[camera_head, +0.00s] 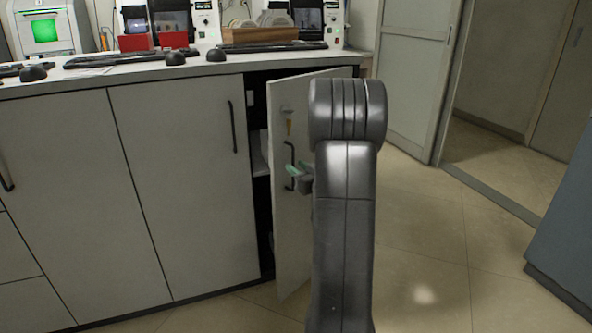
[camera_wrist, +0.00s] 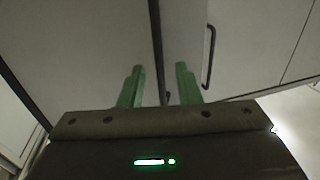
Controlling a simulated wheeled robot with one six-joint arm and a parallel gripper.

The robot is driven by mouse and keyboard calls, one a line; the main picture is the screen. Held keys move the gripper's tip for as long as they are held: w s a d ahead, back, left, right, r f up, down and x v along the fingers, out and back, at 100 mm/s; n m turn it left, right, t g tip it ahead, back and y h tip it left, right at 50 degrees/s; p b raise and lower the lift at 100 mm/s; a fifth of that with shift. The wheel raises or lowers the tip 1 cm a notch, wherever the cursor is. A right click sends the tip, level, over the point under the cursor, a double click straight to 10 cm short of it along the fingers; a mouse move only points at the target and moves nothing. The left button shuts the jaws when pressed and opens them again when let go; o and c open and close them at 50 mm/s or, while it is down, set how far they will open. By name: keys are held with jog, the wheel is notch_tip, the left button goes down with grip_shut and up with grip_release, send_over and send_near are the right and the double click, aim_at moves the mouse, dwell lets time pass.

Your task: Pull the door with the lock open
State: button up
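The white cabinet door with the lock (camera_head: 292,230) stands ajar in the head view, its free edge swung out from the cabinet. A small yellow and grey lock fitting (camera_head: 289,118) sits above its dark handle (camera_head: 290,155). My gripper (camera_head: 296,171) is at the height of this handle, its green fingers close in front of it; my arm hides part of the door. In the wrist view the two green fingers (camera_wrist: 159,82) are apart, with a dark upright strip seen between them. I cannot tell whether that strip is the handle or a gap, nor whether the fingers touch anything.
A shut cabinet door (camera_head: 185,190) with a dark handle (camera_head: 232,127) is left of the open one. The countertop (camera_head: 90,78) carries devices and a wooden box (camera_head: 260,34). Tiled floor (camera_head: 440,250) is free on the right, before a blue-grey cabinet (camera_head: 567,220).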

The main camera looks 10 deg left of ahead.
jog(key=shift+w+a, duration=0.5)
